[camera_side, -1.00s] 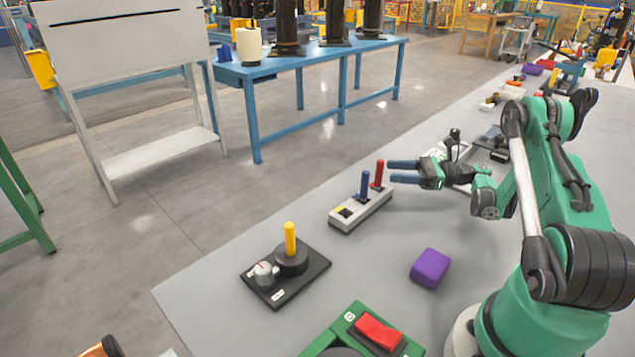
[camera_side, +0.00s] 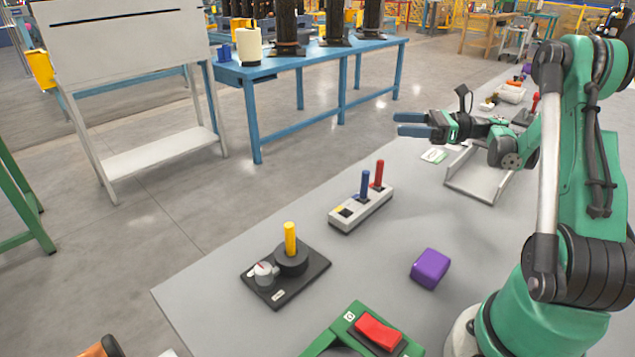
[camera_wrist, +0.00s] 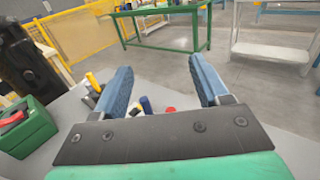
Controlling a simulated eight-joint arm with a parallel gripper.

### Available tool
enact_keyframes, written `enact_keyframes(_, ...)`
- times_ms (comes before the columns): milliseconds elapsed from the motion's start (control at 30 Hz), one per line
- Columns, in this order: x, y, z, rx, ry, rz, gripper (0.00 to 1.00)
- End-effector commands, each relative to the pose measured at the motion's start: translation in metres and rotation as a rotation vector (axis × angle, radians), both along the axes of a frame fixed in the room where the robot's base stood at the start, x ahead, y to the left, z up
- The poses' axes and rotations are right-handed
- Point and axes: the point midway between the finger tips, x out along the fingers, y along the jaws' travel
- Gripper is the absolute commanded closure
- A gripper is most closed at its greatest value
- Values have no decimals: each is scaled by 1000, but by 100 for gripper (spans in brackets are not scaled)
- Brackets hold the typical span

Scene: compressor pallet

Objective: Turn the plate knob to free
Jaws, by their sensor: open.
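A black plate (camera_side: 305,283) lies on the grey table in the side view. It carries a small grey knob (camera_side: 264,272) with a red mark at its left and a round black base with an upright yellow peg (camera_side: 290,240). My gripper (camera_side: 405,124) is open and empty, raised above the table, up and to the right of the plate. In the wrist view its blue fingers (camera_wrist: 165,88) are apart with nothing between them at the tips. The yellow peg (camera_wrist: 93,82) shows left of the fingers there; I cannot make out the knob in that view.
A light block with blue and red pegs (camera_side: 362,208) stands between the plate and my gripper. A purple block (camera_side: 430,268) lies right of the plate. A green box with a red switch (camera_side: 375,335) is at the front. A grey tray (camera_side: 478,182) lies behind.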

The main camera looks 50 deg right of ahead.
Motion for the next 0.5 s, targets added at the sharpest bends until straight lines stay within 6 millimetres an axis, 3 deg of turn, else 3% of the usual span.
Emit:
enact_keyframes(167, 0, 1, 44, 0, 0, 0, 32)
enact_keyframes(300, 33, 43, 34, -70, 145, 136, 32)
enact_keyframes(500, 64, 114, 19, -240, 364, 339, 32)
